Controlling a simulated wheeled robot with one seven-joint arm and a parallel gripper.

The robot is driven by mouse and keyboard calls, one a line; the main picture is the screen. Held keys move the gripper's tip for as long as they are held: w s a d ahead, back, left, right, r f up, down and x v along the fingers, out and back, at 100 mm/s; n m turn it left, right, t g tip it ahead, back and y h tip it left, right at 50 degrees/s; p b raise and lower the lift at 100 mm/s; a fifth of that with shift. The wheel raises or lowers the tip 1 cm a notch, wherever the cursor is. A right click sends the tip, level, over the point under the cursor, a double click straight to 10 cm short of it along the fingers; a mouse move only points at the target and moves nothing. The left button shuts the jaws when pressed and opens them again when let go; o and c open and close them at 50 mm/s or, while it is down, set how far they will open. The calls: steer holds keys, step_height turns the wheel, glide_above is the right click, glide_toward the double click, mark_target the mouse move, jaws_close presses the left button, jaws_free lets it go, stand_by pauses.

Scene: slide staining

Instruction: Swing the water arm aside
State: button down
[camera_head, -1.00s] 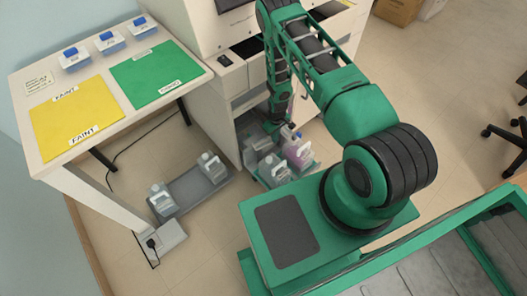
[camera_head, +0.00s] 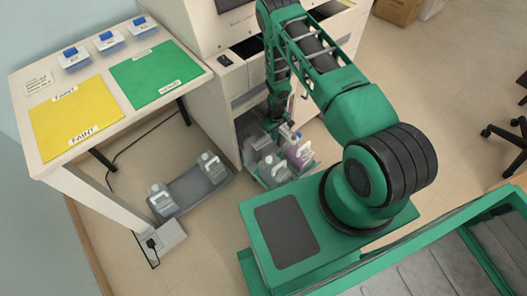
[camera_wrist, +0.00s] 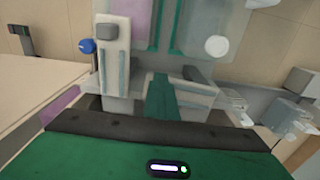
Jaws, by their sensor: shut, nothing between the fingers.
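My gripper (camera_head: 280,122) is low at the open lower cabinet front, just above the jugs, and looks small in the head view. In the wrist view my dark green fingers (camera_wrist: 170,97) are together and empty. Ahead of them is a pale upright bar with a dark grey knob (camera_wrist: 108,32). It may be the water arm, but I cannot tell for sure. In the head view my own arm hides much of this area, and I cannot make out the water arm there.
A clear jug (camera_head: 271,168) and a pink jug (camera_head: 299,152) stand on a tray beneath my gripper. Another tray (camera_head: 197,190) with two jugs lies on the floor to the left. A table (camera_head: 190,80) with yellow and green mats stands further left.

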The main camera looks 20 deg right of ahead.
step_height(320, 180, up, 7)
steer(key=shift+s+d, duration=0.15)
steer(key=shift+s, duration=0.05)
stand_by(0.8)
steer(key=shift+f, duration=0.1)
stand_by(0.3)
